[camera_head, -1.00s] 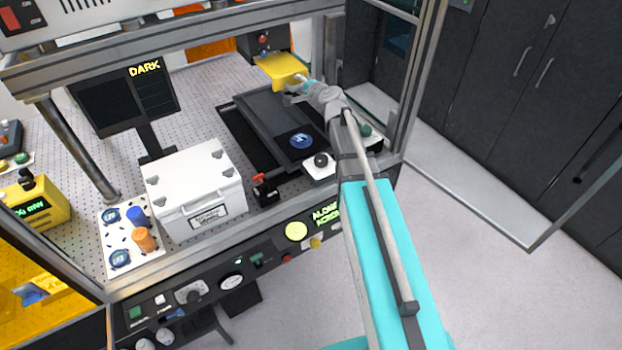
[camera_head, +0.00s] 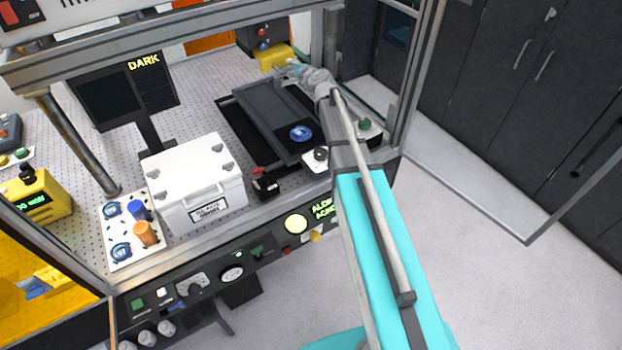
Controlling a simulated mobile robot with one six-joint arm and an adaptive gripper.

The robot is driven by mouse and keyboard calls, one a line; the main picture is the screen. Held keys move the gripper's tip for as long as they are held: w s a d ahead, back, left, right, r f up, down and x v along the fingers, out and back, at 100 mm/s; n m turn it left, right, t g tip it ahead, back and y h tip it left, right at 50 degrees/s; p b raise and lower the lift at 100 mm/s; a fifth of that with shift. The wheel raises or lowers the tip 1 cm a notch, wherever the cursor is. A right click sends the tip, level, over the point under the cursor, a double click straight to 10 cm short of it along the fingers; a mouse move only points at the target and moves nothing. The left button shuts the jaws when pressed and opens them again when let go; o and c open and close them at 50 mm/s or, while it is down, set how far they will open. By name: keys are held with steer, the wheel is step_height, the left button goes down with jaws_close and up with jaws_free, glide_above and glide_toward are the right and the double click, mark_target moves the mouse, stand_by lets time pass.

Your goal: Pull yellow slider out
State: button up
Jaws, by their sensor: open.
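The yellow slider (camera_head: 274,57) shows as a short yellow block at the foot of a dark upright housing (camera_head: 262,33) at the back of the bench. My gripper (camera_head: 284,69) is open at the front right of the slider, with its fingers close against it. I cannot tell whether the fingers touch the slider. The gripper hides part of the slider's front and right side.
A dark raised stage (camera_head: 268,112) with a blue disc (camera_head: 301,133) lies in front of the slider. A white box (camera_head: 190,180) stands at the front, and a dark display reading DARK (camera_head: 125,95) at the left. A frame post (camera_head: 410,75) stands right of my arm.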

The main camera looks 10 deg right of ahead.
steer(key=p+v, duration=0.2)
steer(key=v, duration=0.9)
steer(key=s+a+f+n+g+b, duration=0.3)
steer(key=s+a+f+n+g, duration=0.4)
steer(key=s+f+n, duration=0.3)
steer(key=s+d+f+n+g+h+b, duration=0.1)
steer(key=s+d+f+n+g+h, duration=0.1)
steer(key=s+f+g, duration=0.4)
steer(key=shift+s+f+n+h+b, duration=0.3)
steer(key=shift+s+f+n+h, duration=0.8)
steer(key=shift+s, duration=2.25)
steer(key=shift+f+m+y, duration=0.4)
steer(key=shift+y, duration=0.1)
